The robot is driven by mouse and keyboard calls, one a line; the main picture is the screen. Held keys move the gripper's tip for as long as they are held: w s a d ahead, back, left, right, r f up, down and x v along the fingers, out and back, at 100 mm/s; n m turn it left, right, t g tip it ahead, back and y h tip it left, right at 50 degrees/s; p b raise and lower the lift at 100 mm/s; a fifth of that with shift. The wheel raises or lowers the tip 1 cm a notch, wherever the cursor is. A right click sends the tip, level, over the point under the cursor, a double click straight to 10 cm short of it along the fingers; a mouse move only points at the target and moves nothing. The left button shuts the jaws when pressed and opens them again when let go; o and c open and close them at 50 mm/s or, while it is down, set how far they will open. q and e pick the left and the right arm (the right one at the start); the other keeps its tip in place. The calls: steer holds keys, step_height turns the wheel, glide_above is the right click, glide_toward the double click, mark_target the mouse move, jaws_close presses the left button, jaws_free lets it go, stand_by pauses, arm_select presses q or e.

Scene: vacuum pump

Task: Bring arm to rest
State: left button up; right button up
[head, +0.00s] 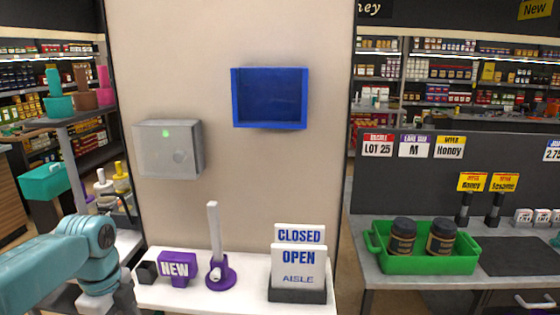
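My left arm (75,258), teal with a pale wrist part, reaches in from the lower left in the head view. Its gripper fingers do not show; the wrist runs down to the bottom edge. My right arm and gripper are not in view. A white ledge (240,298) stands just right of my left arm. On it are a purple NEW block (177,268) with a black cube beside it, a white upright handle on a purple base (221,272), and CLOSED and OPEN signs (299,266) in a dark holder.
A beige panel (220,50) bears a grey box with a green light (168,148) and an empty blue bin (270,97). At right, a green tray (430,264) with two dark jars stands on a counter. Shelving with a teal bin (47,181) is at left.

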arm_select(q)
steer(key=s+d+f+n+h, duration=0.15)
steer(key=d+f+n, duration=0.35)
steer(key=f, duration=0.7)
steer(key=s+d+f+n+h, duration=0.1)
steer(key=s+d+f+n, duration=0.15)
steer(key=d+f, duration=0.7)
steer(key=s+d+f+n+h, duration=0.1)
steer(key=s+d+f+n, duration=0.3)
steer(key=s+f+n, duration=0.9)
steer(key=s+f, duration=0.1)
steer(key=s, duration=0.2)
steer(key=shift+s+d, duration=0.15)
steer(key=shift+s, duration=0.2)
steer(key=shift+n+h, duration=0.25)
